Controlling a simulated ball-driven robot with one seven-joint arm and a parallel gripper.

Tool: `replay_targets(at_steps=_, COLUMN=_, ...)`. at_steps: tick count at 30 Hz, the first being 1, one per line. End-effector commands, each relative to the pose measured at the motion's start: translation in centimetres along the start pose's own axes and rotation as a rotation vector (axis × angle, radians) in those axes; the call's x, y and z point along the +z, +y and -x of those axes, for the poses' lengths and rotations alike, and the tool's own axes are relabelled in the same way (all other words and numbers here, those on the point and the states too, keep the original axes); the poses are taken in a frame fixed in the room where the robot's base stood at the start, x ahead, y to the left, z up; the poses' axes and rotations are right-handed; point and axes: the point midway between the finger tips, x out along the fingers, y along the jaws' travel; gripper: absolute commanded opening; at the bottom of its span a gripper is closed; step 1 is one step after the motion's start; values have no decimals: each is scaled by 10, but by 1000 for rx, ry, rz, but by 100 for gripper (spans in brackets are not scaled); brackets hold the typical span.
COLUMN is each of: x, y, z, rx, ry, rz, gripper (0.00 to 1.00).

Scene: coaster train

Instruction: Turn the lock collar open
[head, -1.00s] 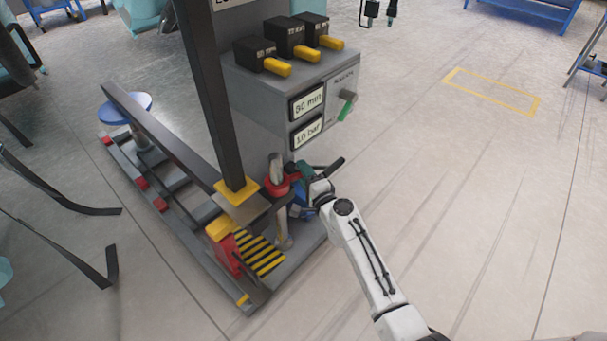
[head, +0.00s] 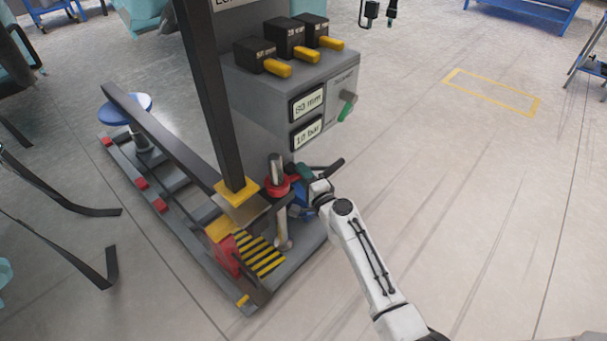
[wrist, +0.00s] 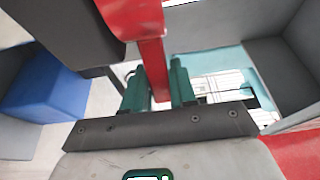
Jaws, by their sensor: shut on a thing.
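The red lock collar (head: 277,187) sits around a grey upright cylinder on the machine's base plate, in front of the grey cabinet. My gripper (head: 301,174) is at the collar's right side, its green fingers partly hidden by the wrist. In the wrist view a red lug (wrist: 154,62) hangs down from the collar's red body (wrist: 134,14). My green gripper fingers (wrist: 159,84) stand on both sides of the lug and are shut on it. The collar's far side is hidden.
The grey cabinet (head: 256,100) with yellow-handled levers (head: 277,68) and a green-handled knob (head: 346,107) stands behind my gripper. A dark post (head: 216,100) and a yellow-black striped plate (head: 262,258) are to the left. Open floor (head: 480,220) lies to the right.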

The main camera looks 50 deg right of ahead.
Motion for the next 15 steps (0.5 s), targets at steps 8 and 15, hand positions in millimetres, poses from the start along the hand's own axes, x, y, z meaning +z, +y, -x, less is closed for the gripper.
replay_targets(at_steps=8, x=1, y=1, z=1, rx=2, ry=7, rz=-1, gripper=0)
replay_targets(at_steps=15, x=3, y=0, z=7, rx=6, ry=84, rz=0, gripper=0)
